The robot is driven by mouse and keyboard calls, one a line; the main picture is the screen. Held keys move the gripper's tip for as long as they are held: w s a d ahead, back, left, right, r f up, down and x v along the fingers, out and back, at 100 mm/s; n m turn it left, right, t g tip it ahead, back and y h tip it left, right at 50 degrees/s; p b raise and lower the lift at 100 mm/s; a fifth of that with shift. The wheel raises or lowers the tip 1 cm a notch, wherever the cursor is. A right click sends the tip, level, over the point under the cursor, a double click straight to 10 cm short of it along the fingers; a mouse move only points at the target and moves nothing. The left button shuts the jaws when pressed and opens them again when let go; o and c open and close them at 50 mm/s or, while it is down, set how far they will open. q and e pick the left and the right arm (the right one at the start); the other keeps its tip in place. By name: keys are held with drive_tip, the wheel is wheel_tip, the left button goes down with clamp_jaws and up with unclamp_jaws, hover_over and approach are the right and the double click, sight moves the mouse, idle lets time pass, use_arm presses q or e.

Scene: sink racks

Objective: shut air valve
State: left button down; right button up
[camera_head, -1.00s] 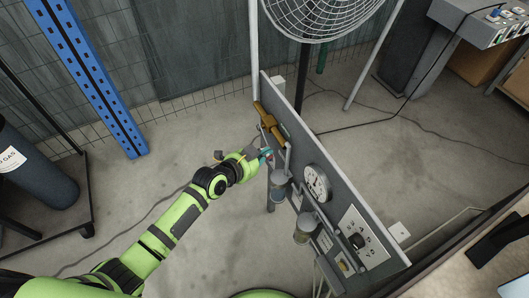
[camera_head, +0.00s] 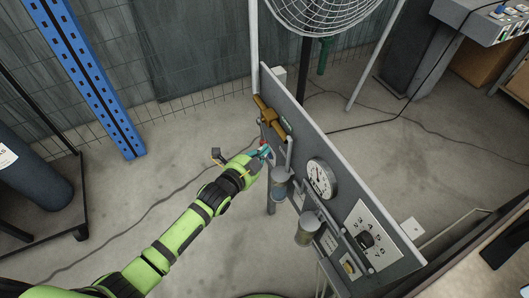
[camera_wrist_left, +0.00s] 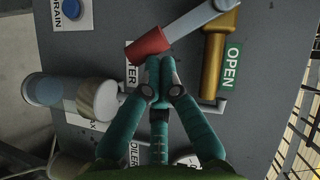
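The air valve is a brass body (camera_head: 270,117) at the top left of the grey panel; its brass part also shows in the left wrist view (camera_wrist_left: 213,62), beside a green OPEN label (camera_wrist_left: 231,68). A silver lever (camera_wrist_left: 190,22) with a red end grip (camera_wrist_left: 148,44) slants down to the left from the brass part. My left gripper (camera_head: 264,154) is at the panel, just below the valve. In the left wrist view its teal fingertips (camera_wrist_left: 160,72) are together at the lower edge of the red grip, not visibly around it. My right gripper is out of view.
The panel carries a round gauge (camera_head: 321,179), two filter bowls (camera_head: 280,186) and a dial plate (camera_head: 366,236) to the right of my gripper. A fan (camera_head: 322,12) stands behind it. Open floor (camera_head: 130,200) lies left of the panel.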

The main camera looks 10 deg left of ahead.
use_arm(q)
drive_tip(key=w+f+m+t+b, duration=0.1)
drive_tip(key=b, duration=0.1)
drive_tip(key=a+m+t+b, duration=0.1)
drive_tip(key=b, duration=0.2)
drive_tip(key=w+f+m+t+b, duration=0.1)
drive_tip(key=m+b, duration=0.1)
drive_tip(key=b, duration=0.1)
drive_tip(key=shift+w+a+f, duration=0.3)
drive_tip(key=shift+a, duration=0.05)
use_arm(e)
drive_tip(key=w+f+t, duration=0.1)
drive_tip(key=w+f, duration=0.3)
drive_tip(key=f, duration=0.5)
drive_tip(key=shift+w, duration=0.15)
use_arm(q)
drive_tip(key=shift+h, duration=0.4)
